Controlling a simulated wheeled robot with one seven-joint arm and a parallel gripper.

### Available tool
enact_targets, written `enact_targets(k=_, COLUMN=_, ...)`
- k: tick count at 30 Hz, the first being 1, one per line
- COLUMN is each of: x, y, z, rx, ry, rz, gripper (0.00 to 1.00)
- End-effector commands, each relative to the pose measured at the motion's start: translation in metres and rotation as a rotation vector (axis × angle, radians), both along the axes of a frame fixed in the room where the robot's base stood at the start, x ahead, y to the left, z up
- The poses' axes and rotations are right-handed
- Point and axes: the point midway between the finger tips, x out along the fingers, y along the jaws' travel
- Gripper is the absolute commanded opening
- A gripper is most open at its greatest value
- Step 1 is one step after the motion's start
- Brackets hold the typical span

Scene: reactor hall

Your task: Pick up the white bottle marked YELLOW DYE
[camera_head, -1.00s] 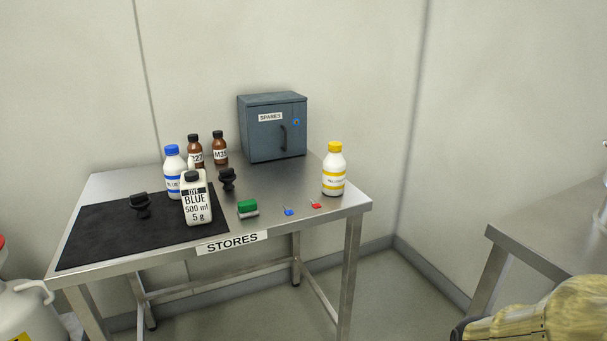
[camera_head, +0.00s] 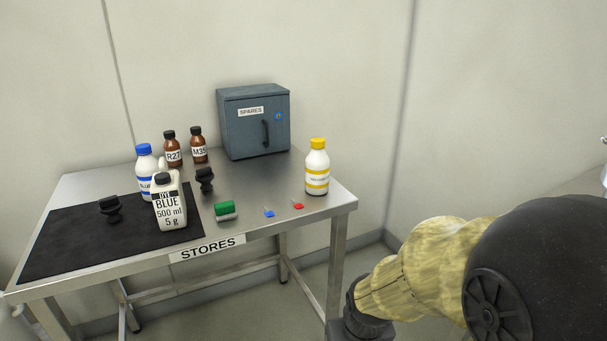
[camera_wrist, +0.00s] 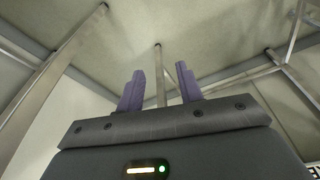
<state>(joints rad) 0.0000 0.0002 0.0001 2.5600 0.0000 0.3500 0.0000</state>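A white bottle with a yellow cap and yellow label bands (camera_head: 317,168) stands upright near the right end of the steel table (camera_head: 250,190) in the head view. Its label is too small to read fully. My gripper (camera_wrist: 160,88) shows in the wrist view with its two purple fingers apart and nothing between them. The wrist view shows table legs and the floor, and no bottle. In the head view my arm is at the lower right, below and right of the table, apart from the bottle; the fingers are hidden there.
Left of the bottle lie a red tag (camera_head: 298,205), a blue tag (camera_head: 269,212) and a green-topped item (camera_head: 225,209). A grey SPARES cabinet (camera_head: 254,122) stands behind.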

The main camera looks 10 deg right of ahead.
Motion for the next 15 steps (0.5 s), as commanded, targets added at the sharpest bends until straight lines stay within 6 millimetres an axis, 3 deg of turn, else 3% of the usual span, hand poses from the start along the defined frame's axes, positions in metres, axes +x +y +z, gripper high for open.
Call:
enact_targets(k=6, x=0.0, y=0.0, z=0.0, rx=0.0, ry=0.0, rz=0.0, gripper=0.38)
enact_targets(k=9, x=0.003, y=0.001, z=0.002, rx=0.003, ry=-0.006, rz=-0.002, gripper=0.58)
enact_targets(k=10, x=0.005, y=0.002, z=0.004, rx=0.006, ry=-0.012, rz=-0.005, gripper=0.59)
enact_targets(k=15, x=0.04, y=0.014, z=0.026, rx=0.04, ry=-0.097, rz=-0.046, gripper=0.59)
